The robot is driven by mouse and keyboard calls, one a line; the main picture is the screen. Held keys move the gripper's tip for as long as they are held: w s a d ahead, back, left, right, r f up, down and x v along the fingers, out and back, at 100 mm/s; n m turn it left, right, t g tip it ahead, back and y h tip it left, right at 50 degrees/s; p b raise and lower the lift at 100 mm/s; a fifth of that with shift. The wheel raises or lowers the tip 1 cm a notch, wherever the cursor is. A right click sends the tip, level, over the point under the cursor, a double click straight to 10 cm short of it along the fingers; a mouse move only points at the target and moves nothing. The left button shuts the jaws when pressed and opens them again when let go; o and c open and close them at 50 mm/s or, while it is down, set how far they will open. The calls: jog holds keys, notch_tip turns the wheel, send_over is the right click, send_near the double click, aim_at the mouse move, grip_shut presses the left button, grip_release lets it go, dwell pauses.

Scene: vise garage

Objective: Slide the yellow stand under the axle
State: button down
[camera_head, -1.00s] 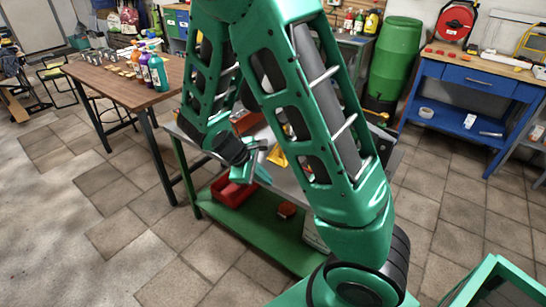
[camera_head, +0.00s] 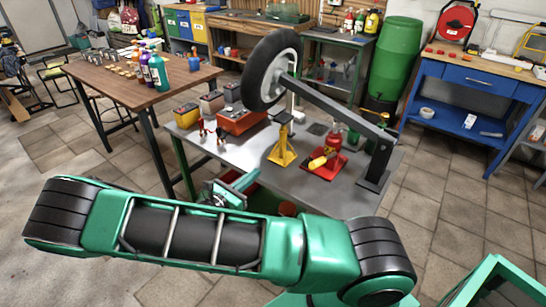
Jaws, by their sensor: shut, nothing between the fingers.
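The yellow stand (camera_head: 283,150) stands upright on the grey metal table, with a square base and a narrow top. The axle (camera_head: 336,106) is a dark bar sloping from a black-tyred wheel (camera_head: 270,70) down to a dark post (camera_head: 378,165) at the table's right end. The stand's top shows below the wheel end of the axle; I cannot tell whether it is directly beneath or touching. My gripper (camera_head: 240,182) is shut and empty by the table's front left edge, left of and nearer than the stand. My arm partly hides the gripper.
A red jack (camera_head: 333,143) with a yellow part at its base stands right of the stand. An orange box (camera_head: 241,120) and small batteries (camera_head: 187,114) with clamps occupy the table's left. The grey table's front middle (camera_head: 310,190) is bare. A wooden table (camera_head: 130,84) stands behind left.

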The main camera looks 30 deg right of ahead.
aim_at(280, 150)
jog(key=x, duration=1.3)
jog(key=shift+w+d+r, duration=0.2)
jog(key=shift+w+d, duration=0.1)
jog(key=shift+w, duration=0.1)
jog(key=shift+w, duration=0.1)
